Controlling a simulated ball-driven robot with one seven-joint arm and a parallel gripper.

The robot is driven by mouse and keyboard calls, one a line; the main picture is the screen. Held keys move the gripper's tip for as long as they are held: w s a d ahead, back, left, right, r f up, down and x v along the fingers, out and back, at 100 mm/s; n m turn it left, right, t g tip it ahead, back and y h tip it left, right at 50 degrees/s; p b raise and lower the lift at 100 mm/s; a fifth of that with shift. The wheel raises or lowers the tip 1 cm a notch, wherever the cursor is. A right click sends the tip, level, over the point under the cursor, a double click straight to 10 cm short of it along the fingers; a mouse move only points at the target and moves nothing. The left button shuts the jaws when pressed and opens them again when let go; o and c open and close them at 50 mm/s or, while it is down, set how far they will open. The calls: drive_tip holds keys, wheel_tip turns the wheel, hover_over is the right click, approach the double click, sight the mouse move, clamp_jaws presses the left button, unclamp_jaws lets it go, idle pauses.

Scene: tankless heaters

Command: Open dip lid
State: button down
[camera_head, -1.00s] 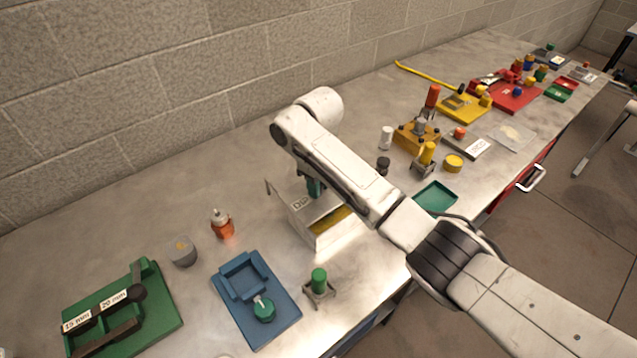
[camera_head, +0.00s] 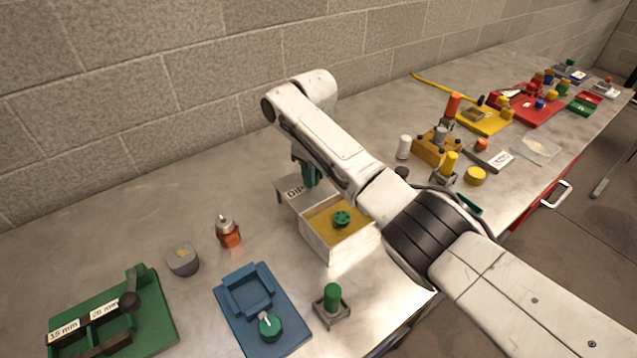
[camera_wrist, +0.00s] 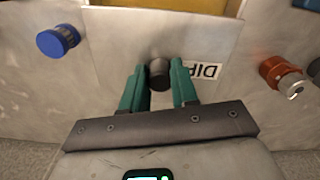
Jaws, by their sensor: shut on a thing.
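The dip box (camera_head: 322,243) is a pale open-topped box near the middle of the bench in the head view. Its grey lid (camera_head: 285,196), labelled DIP, is slid back toward the wall, baring a yellow-brown interior (camera_head: 325,222) with a green round piece (camera_head: 341,218). My gripper (camera_head: 306,182) is over the lid, with its green fingers pointing down. In the wrist view, my gripper (camera_wrist: 158,78) is shut on the dark round knob (camera_wrist: 159,70) of the lid, beside the upside-down DIP label (camera_wrist: 203,71). My arm hides part of the box's right side.
A blue fixture (camera_head: 262,305) and green-topped post (camera_head: 332,298) are in front. A blue cap (camera_wrist: 58,40) shows in the wrist view. Bench behind the lid, toward the wall, looks clear.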

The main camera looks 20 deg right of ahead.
drive_tip(key=c, duration=0.9)
unclamp_jaws()
drive_tip(key=shift+o, duration=0.2)
drive_tip(key=shift+r, duration=0.1)
wheel_tip(320, 180, up, 11)
drive_tip(key=b, duration=0.1)
drive_tip(key=shift+f, duration=0.2)
